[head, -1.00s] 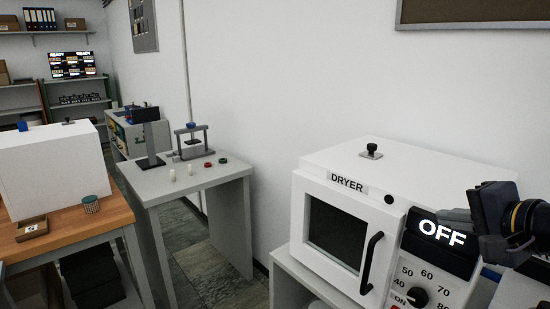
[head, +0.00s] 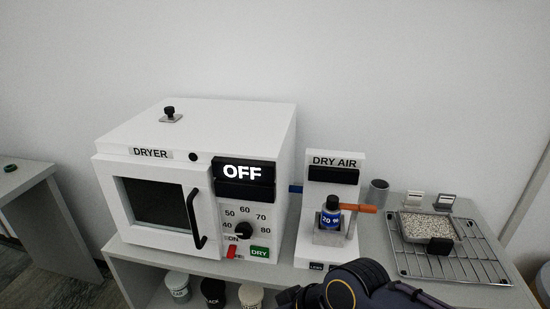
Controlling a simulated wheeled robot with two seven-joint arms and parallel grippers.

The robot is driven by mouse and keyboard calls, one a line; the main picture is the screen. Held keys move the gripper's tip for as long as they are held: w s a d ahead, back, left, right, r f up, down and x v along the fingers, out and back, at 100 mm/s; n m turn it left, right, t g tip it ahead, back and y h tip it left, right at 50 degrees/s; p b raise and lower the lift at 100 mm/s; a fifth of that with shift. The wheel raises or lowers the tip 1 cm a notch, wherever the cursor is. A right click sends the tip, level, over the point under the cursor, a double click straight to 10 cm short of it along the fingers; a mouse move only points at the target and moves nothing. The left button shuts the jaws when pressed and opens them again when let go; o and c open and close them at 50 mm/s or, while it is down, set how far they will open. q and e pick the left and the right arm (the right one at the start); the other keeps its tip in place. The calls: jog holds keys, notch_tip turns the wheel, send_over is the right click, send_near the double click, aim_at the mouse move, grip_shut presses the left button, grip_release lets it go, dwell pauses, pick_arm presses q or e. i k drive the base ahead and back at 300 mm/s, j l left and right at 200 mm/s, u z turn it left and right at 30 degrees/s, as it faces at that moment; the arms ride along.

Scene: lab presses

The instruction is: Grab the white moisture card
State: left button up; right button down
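Two small upright cards stand at the back of the wire rack on the right of the head view. The left one (head: 413,200) looks pale with a white face and may be the white moisture card. The right one (head: 445,201) looks greyer. Any print on them is too small to read. My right gripper (head: 289,296) is at the bottom edge, in front of the bench and well to the left of the cards. Its fingers are dark and partly cut off, so their opening is unclear. My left gripper is out of view.
A wire rack (head: 470,266) holds a tray of pale granules (head: 425,228) with a black block at its front. A DRY AIR stand (head: 335,172) holds a blue bottle (head: 331,208), with a metal cup (head: 377,192) beside it. The dryer (head: 200,130) is closed and reads OFF.

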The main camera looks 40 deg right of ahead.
aim_at(414, 201)
jog(key=z, duration=2.4)
jog(key=i+l, duration=0.2)
jog(key=i, duration=0.15)
jog(key=i+l, duration=0.25)
jog(key=i+l+u, duration=0.1)
jog(key=u, duration=0.35)
jog(key=i+l+u, duration=0.15)
jog(key=u, duration=0.25)
jog(key=i+u, duration=0.1)
jog(key=u, duration=0.8)
